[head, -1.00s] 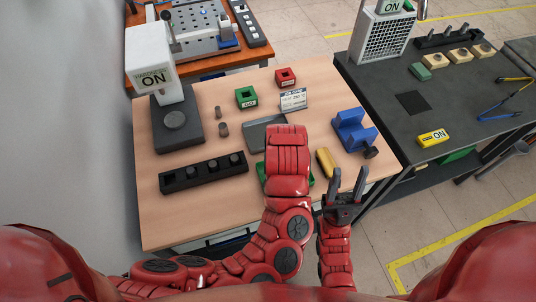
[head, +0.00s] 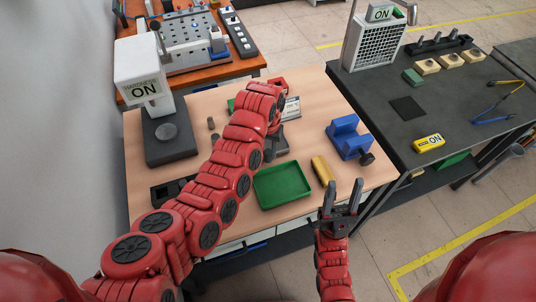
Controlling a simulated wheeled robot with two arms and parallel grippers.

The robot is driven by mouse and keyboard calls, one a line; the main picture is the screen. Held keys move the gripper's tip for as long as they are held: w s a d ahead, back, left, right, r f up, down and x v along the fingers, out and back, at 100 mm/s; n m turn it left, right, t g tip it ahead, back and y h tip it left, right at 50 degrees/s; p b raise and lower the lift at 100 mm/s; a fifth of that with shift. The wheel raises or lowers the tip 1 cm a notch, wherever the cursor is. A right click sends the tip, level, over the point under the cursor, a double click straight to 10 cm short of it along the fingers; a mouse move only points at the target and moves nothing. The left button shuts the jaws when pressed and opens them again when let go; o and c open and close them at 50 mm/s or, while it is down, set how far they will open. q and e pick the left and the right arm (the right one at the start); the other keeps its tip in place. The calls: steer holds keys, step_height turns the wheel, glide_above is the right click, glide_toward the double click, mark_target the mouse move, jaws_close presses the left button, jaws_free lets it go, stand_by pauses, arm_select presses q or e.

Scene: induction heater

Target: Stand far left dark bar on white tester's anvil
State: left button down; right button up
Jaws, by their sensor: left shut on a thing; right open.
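The white tester (head: 140,72), labelled ON, stands at the back left of the wooden table. Its round grey anvil (head: 167,131) sits on the dark base and is bare. My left arm reaches diagonally over the table. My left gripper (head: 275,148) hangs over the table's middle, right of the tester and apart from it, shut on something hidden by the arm. A small dark bar (head: 211,123) stands right of the tester. My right gripper (head: 343,192) is open and empty near the front edge.
A green tray (head: 283,184) lies at the front, with a yellow block (head: 322,170) beside it. A blue vise (head: 348,137) stands at the right. A red bin and a small sign are partly behind my arm. A dark side bench (head: 430,100) adjoins at right.

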mark_target(268, 151)
arm_select(q)
steer(key=shift+w, duration=0.15)
steer(key=shift+f+p, duration=0.2)
steer(key=shift+p, duration=0.25)
step_height(268, 151, down, 2)
steer(key=shift+p, duration=0.55)
steer(key=shift+f, duration=0.6)
steer(key=shift+f, duration=0.25)
steer(key=c, duration=0.6)
jaws_free()
steer(key=shift+r, duration=0.1)
